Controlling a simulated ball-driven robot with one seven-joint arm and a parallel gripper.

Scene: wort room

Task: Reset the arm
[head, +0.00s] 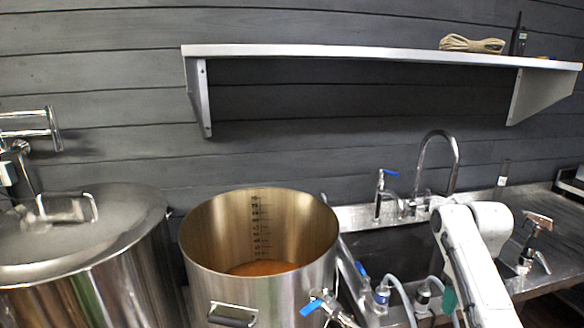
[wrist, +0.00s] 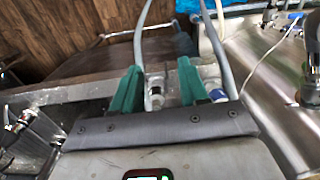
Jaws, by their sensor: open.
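My arm (head: 473,262) shows at the lower right of the head view, white and reaching over the front of the sink. My gripper (wrist: 158,84) shows in the wrist view with two green fingers standing apart. It is open. Grey hoses (wrist: 219,45) and metal fittings (wrist: 154,92) show between and beyond the fingers; I cannot tell whether the fingers touch them. In the head view only a bit of green shows beside the arm, and the rest of the gripper is hidden.
An open steel kettle (head: 260,292) with reddish-brown liquid stands front centre. A lidded steel vessel (head: 85,235) is at left. A sink (head: 388,250) with a tall faucet (head: 438,150) stands behind my arm. A wall shelf (head: 380,55) hangs above.

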